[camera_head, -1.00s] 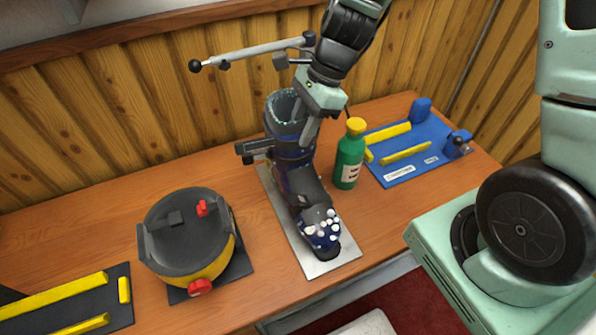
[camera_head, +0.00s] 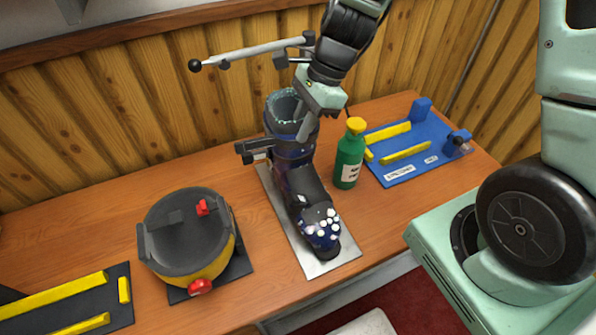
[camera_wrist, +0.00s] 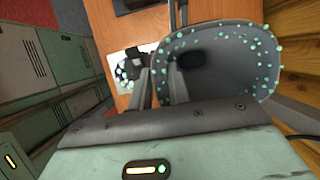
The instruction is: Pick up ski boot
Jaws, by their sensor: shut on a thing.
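The ski boot (camera_head: 292,153) is dark blue with white and pale teal dots. It stands upright on a pale metal plate (camera_head: 315,268), toe toward the bench front. My gripper (camera_head: 303,128) comes from above and is shut on the boot's upper cuff at its right side. In the wrist view, the fingers (camera_wrist: 162,88) straddle the cuff wall, one inside the open, dotted cuff (camera_wrist: 228,45) and one outside. The fingertips are partly hidden by the boot. I see no clear gap between sole and plate.
A green bottle (camera_head: 349,160) with a yellow cap stands close right of the boot. A blue tray (camera_head: 425,172) lies farther right. A black and yellow round pot (camera_head: 190,240) sits left. A grey bar (camera_head: 255,52) extends above the boot.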

